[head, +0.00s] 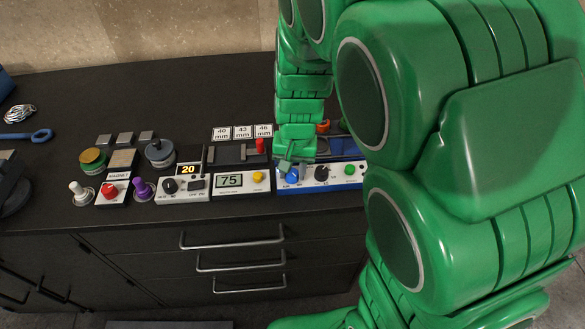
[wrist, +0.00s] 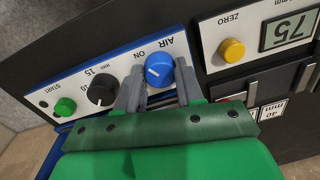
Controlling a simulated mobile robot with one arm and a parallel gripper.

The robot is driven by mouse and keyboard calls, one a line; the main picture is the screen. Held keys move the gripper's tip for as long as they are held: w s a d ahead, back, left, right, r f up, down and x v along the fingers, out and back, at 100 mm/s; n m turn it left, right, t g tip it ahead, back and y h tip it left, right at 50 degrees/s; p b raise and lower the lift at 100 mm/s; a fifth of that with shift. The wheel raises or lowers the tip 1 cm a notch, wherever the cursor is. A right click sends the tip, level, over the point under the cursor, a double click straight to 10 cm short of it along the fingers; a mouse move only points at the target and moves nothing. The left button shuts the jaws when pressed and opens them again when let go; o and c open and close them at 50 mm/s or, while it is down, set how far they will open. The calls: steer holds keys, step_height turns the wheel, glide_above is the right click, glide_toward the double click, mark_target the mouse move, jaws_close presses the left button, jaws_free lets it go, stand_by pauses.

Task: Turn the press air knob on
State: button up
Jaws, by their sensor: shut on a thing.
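The blue air knob (wrist: 159,68) is on the white front panel of the press (wrist: 112,65), between the "AIR" and "ON" labels and the black dial. A white line shows on its face. My gripper (wrist: 157,80) has its two grey fingers on either side of the knob and is shut on it. In the head view the blue knob (head: 292,176) shows just below my gripper (head: 288,164), at the left end of the press panel.
The black minute dial (wrist: 100,88) and green START button (wrist: 64,107) sit beside the knob. A yellow ZERO button (wrist: 231,50) and a display reading 75 (wrist: 289,31) are on the neighbouring unit. My arm covers much of the head view's right side.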

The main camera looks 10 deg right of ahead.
mark_target(295, 172)
steer(key=o, duration=1)
steer(key=shift+o, duration=0.2)
steer(key=r, duration=0.6)
steer(key=shift+d+r, duration=0.2)
steer(key=shift+r, duration=0.05)
steer(key=shift+s+r, duration=0.1)
steer(key=shift+r, duration=0.55)
